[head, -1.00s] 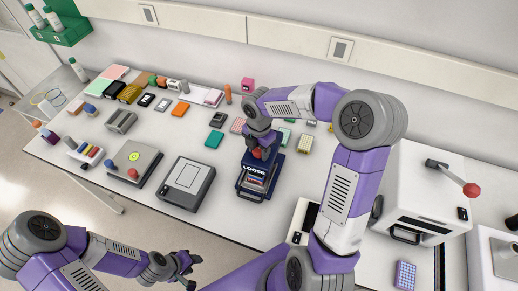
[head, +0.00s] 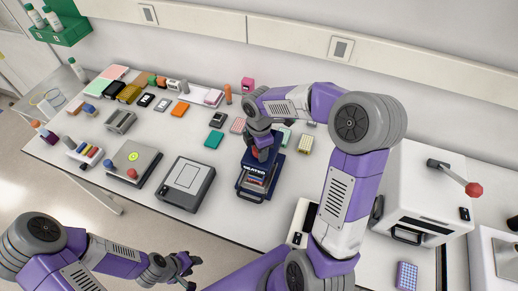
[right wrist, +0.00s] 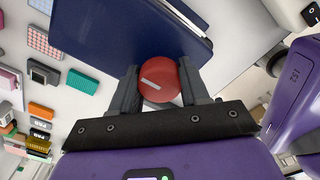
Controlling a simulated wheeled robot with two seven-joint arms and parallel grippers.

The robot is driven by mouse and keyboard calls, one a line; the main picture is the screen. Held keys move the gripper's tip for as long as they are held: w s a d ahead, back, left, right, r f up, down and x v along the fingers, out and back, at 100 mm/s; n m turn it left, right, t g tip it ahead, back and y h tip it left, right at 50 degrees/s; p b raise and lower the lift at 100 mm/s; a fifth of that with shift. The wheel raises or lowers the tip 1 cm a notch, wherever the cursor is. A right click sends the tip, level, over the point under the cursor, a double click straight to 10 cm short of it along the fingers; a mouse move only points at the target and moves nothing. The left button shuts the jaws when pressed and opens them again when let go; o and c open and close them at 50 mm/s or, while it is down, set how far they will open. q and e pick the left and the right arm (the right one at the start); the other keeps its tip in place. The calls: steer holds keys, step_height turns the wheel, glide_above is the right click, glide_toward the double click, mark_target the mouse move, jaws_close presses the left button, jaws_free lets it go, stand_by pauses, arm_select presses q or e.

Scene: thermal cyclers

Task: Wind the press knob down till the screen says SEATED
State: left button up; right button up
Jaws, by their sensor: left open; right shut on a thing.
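The dark blue press (head: 248,188) stands on the bench in the middle of the head view. Its screen (head: 254,169) reads SEATED in small white letters. My right gripper (head: 259,150) is above the press. In the right wrist view the red press knob (right wrist: 159,82), with a pale mark on it, sits between the two fingers, which are shut on it from both sides. The knob is mostly hidden behind the gripper in the head view. My left gripper (head: 188,270) is open and empty at the lower left, in front of the bench, away from the press.
A grey flat device (head: 186,184) lies left of the press, with a grey plate with red and blue knobs (head: 133,168) beyond it. A white cycler (head: 425,190) with a red-tipped lever stands right. Small coloured racks and boxes crowd the back of the bench.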

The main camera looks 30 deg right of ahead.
steer(key=o, duration=1.1)
steer(key=shift+c, duration=0.2)
step_height(320, 180, up, 8)
steer(key=shift+f+p, duration=0.15)
steer(key=shift+p, duration=0.15)
steer(key=shift+f, duration=0.1)
